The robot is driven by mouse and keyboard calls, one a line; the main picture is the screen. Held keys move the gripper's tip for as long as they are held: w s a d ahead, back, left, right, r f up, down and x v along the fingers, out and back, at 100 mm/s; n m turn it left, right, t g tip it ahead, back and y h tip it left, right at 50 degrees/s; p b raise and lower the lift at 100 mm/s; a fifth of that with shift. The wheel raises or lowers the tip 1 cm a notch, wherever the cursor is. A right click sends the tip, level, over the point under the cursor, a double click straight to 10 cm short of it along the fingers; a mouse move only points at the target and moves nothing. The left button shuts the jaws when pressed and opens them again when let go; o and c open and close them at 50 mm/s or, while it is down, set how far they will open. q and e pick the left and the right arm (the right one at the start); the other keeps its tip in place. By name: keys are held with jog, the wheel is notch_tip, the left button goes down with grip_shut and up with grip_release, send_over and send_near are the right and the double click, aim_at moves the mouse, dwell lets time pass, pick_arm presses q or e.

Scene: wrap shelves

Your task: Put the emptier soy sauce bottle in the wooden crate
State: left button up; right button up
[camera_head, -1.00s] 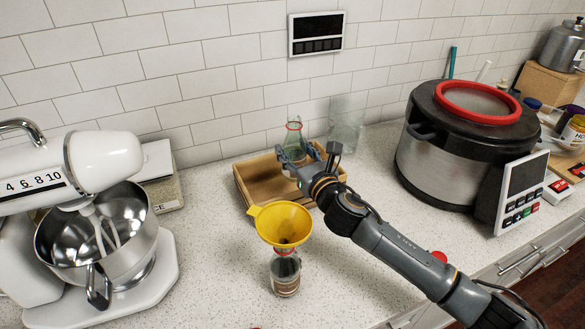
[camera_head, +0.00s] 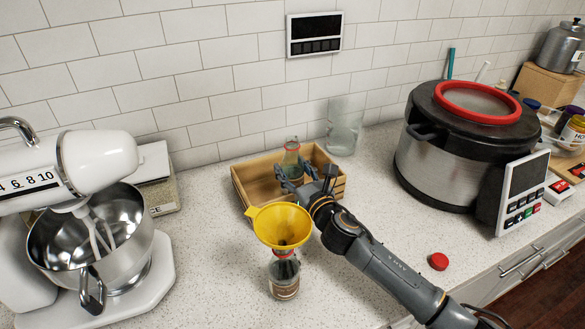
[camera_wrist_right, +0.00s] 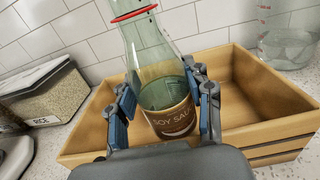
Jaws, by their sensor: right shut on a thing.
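One glass soy sauce bottle (camera_head: 291,160) with a red ring at its neck is between the fingers of my right gripper (camera_head: 306,185). In the right wrist view this bottle (camera_wrist_right: 165,65) is upright, with a little liquid low down and a "SOY SAUCE" label. The blue-padded fingers of the gripper (camera_wrist_right: 163,112) are shut on it. It is low, within the walls of the wooden crate (camera_head: 247,194); whether its base touches the crate floor is hidden. A second bottle (camera_head: 284,280) stands on the counter in front, below a yellow funnel (camera_head: 280,225). My left gripper is not in view.
A stand mixer (camera_head: 95,160) is at the left, with a rice container (camera_head: 160,180) behind it. A glass beaker (camera_head: 344,125) stands behind the crate. A large cooker (camera_head: 450,150) is at the right. A red cap (camera_head: 438,262) lies on open counter.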

jog(key=o, duration=1.3)
jog(key=shift+f, duration=0.15)
jog(key=shift+c, duration=0.2)
jog(key=shift+o, duration=0.5)
jog(key=shift+r, duration=0.25)
jog(key=shift+r+p, duration=0.55)
jog(key=b+v, duration=0.1)
jog(key=v, duration=1.1)
jog(key=shift+f, duration=0.15)
